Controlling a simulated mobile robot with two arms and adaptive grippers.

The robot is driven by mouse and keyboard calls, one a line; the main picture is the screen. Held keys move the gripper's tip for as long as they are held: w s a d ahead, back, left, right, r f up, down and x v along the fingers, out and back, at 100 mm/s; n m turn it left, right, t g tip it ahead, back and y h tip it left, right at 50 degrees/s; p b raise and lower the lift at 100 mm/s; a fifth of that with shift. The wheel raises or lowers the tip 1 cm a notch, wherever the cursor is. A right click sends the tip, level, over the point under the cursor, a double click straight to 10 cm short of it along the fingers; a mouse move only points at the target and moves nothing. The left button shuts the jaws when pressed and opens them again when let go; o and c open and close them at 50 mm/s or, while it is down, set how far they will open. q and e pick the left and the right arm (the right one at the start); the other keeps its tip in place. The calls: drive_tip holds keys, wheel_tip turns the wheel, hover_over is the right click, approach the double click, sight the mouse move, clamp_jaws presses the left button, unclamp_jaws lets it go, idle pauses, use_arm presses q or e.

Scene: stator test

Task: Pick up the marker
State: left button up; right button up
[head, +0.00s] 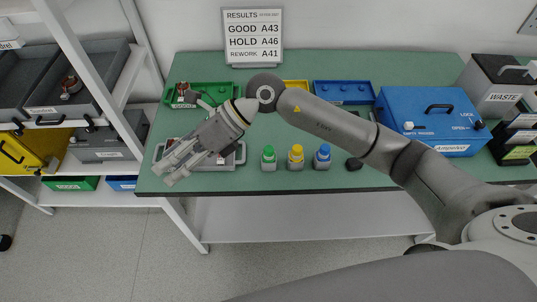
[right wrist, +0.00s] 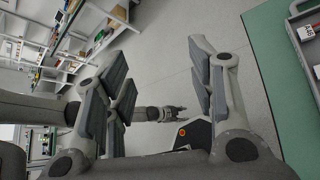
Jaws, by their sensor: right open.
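My right gripper (head: 172,165) hangs over the left front of the green table, above a grey tray (head: 236,160). I cannot pick out a marker for sure in either view; the gripper covers part of the tray. Three small bottles with green (head: 268,154), yellow (head: 295,153) and blue (head: 322,153) caps stand right of the tray. What looks like my left gripper (right wrist: 172,113) shows small in the right wrist view, too small to read its fingers.
Green (head: 221,89), yellow (head: 297,86) and blue (head: 343,92) trays lie along the back. A blue lockable box (head: 432,112) and a waste bin (head: 495,85) stand at right. A results sign (head: 253,38) stands behind. A shelf rack (head: 92,85) borders the table's left.

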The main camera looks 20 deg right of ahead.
drive_tip(key=w+d+f+n+h, duration=0.1)
drive_tip(key=w+d+f+h, duration=0.4)
drive_tip(key=d, duration=0.4)
drive_tip(key=t+h, duration=0.2)
drive_tip(key=h, duration=0.5)
hover_over(269, 148)
drive_tip(key=shift+f, duration=0.35)
drive_tip(key=shift+d+f, duration=0.15)
drive_tip(key=shift+d, duration=0.05)
wheel_tip(269, 148, down, 5)
drive_tip(key=shift+r+p, duration=0.2)
drive_tip(key=shift+p, duration=0.55)
drive_tip(key=f+p, duration=0.1)
drive_tip(key=f, duration=0.2)
drive_tip(key=f+p, duration=0.1)
drive_tip(key=shift+s+a+f+p, duration=0.15)
drive_tip(key=shift+a+f+p, duration=0.15)
drive_tip(key=shift+f, duration=0.55)
drive_tip(key=c, duration=1.1)
drive_tip(key=shift+r, duration=0.15)
